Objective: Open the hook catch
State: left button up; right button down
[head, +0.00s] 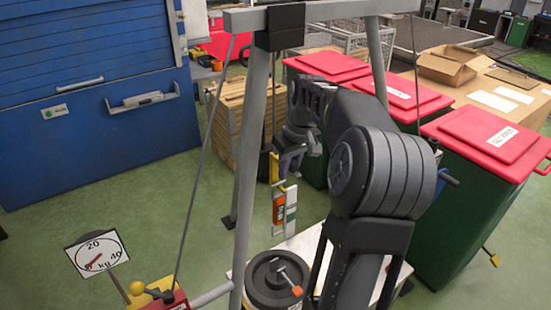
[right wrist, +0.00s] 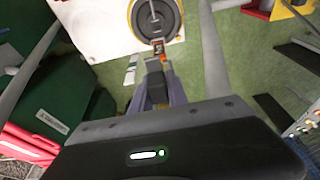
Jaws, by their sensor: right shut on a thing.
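My right gripper (head: 284,182) hangs beside the grey post, in the middle of the head view. It is shut on the upper part of a hanging hook piece, but the fingers largely hide the grip. An orange part of the hook piece (head: 279,208) shows below the jaws, beside a pale strip (head: 291,206). The exact state of the catch is too small to tell. In the right wrist view my gripper (right wrist: 157,78) points at the orange part (right wrist: 165,59). The dark round weight (head: 262,283) lies beyond it (right wrist: 137,25). My left gripper is not in view.
A grey frame (head: 250,120) with a top beam stands close to my right arm. Green bins with red lids (head: 485,135) stand at right.

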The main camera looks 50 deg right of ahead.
aim_at(293, 162)
dwell(0.4)
jog(key=c, duration=1.3)
grip_release()
jog(key=b+v, duration=0.1)
jog(key=v, duration=0.6)
jog(key=shift+r, duration=0.35)
